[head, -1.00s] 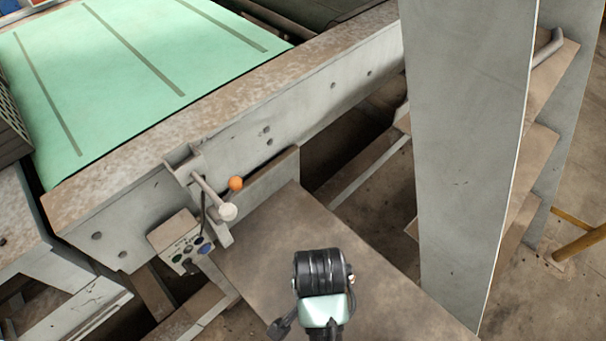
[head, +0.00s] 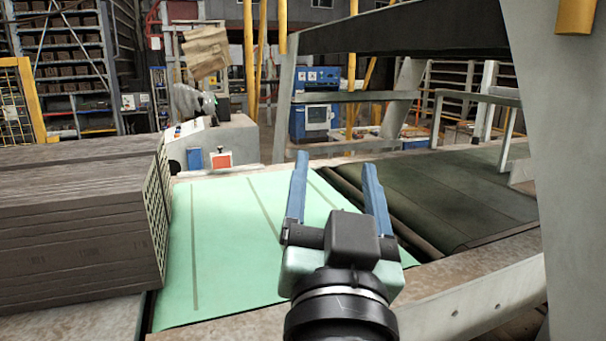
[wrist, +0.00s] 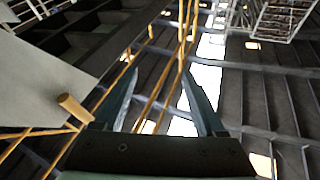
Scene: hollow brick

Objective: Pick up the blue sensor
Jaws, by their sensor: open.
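A small blue block (head: 194,158) shows beyond the far left edge of the green belt in the head view, beside a red and white block (head: 221,160). It is too small to tell whether it is the blue sensor. No other clear candidate shows. My gripper (head: 335,163) is raised in front of the belt, its two blue fingers spread apart with nothing between them. It is well to the right of the blue block and nearer to me. In the wrist view my open gripper (wrist: 159,75) points up toward the roof, and neither block shows there.
The green belt (head: 225,230) is bare. A stack of dark grey slabs (head: 75,230) stands at its left. A dark conveyor (head: 450,195) lies to the right, under a dark beam (head: 400,30). A pale upright panel (head: 560,130) closes off the right side.

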